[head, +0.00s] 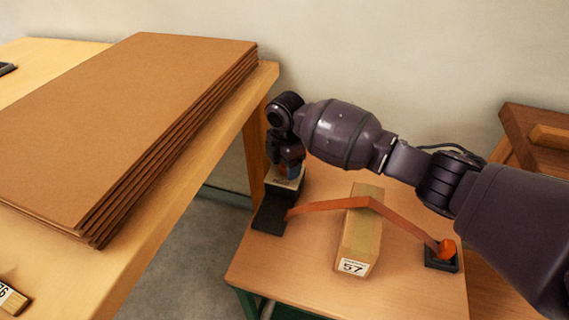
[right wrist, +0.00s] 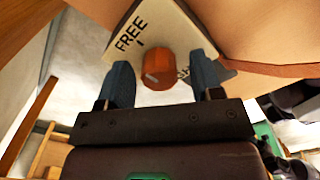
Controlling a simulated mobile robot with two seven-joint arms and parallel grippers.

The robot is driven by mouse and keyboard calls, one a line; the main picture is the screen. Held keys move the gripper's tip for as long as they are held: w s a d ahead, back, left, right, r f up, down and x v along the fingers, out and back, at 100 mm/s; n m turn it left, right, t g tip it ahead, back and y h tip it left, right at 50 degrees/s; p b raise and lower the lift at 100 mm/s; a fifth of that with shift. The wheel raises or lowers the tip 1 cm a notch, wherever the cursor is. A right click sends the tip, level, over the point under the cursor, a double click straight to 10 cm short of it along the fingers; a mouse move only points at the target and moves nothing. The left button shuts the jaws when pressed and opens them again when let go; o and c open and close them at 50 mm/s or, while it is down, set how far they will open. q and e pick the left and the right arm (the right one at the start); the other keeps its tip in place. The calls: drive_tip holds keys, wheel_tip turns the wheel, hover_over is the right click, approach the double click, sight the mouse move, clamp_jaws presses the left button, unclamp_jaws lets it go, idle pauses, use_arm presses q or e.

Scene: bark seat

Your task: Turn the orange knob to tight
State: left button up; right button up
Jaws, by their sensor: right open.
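An orange knob (right wrist: 157,70) stands on a pale plate (right wrist: 150,25) in the right wrist view. The word FREE is printed on the plate to the knob's left, and other lettering right of the knob is mostly hidden. My right gripper (right wrist: 162,68) is open, with one blue finger on each side of the knob and gaps showing. In the head view my right gripper (head: 289,162) is over the pale plate (head: 285,180) on a black stand (head: 272,208) and hides the knob. My left gripper is not in view.
A reddish strap (head: 405,217) runs from the black stand over a block marked 57 (head: 359,245) to a dark base with an orange piece (head: 446,248). A stack of brown boards (head: 125,120) lies on the left table. The small table's (head: 300,265) front is clear.

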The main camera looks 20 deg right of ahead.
drive_tip(key=shift+r, duration=0.15)
drive_tip(key=c, duration=0.9)
